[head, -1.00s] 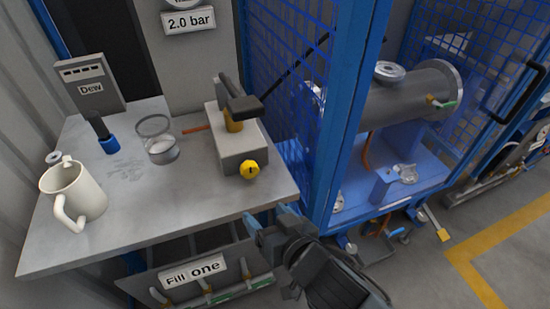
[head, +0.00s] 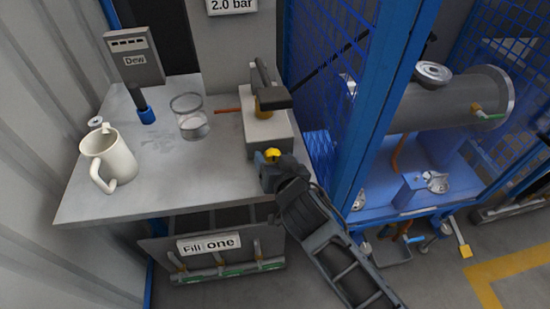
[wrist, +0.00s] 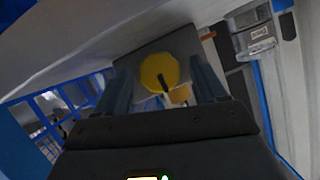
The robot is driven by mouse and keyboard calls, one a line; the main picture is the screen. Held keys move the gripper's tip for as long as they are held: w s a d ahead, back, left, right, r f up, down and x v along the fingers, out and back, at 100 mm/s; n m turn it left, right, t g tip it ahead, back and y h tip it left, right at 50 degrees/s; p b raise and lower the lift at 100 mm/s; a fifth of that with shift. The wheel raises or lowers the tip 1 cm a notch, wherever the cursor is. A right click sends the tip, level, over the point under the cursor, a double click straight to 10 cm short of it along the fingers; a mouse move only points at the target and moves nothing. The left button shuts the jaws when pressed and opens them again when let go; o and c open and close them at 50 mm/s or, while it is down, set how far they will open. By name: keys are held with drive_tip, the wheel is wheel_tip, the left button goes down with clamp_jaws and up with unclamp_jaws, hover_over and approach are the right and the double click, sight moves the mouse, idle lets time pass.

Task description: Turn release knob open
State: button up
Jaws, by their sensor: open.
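The release knob is yellow and faceted, on the front of a grey box (head: 268,133) on the table. In the head view the knob (head: 271,154) is partly hidden by my gripper (head: 268,163), which is right in front of it. In the wrist view the knob (wrist: 159,72) shows a dark mark on its face and lies between the two fingers of my open gripper (wrist: 163,85). I cannot tell whether the fingers touch it.
A white mug (head: 108,158), a glass beaker (head: 190,118) and the Dew meter (head: 134,60) stand on the table (head: 150,195) to the left. A blue mesh cage (head: 375,110) is close on the right. A dark lever (head: 262,85) rises above the box.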

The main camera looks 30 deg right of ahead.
drive_tip(key=c, duration=1.1)
drive_tip(key=shift+o, duration=0.2)
drive_tip(key=shift+w, duration=0.1)
drive_tip(key=n+h+b, duration=0.1)
drive_tip(key=n, duration=0.1)
drive_tip(key=n+h+b, duration=0.1)
drive_tip(key=shift+w+a+f+n+g+h, duration=0.1)
drive_tip(key=shift+a+n+g+h, duration=0.1)
drive_tip(key=shift+n+g+h, duration=0.15)
drive_tip(key=shift+a+n+g+h+b, duration=0.1)
drive_tip(key=shift+n+g+h+b, duration=0.15)
drive_tip(key=shift+n+h+b, duration=1.1)
drive_tip(key=shift+n+p, duration=0.3)
drive_tip(key=shift+n, duration=0.1)
drive_tip(key=o, duration=1.1)
drive_tip(key=shift+y, duration=0.3)
drive_tip(key=shift+c, duration=0.2)
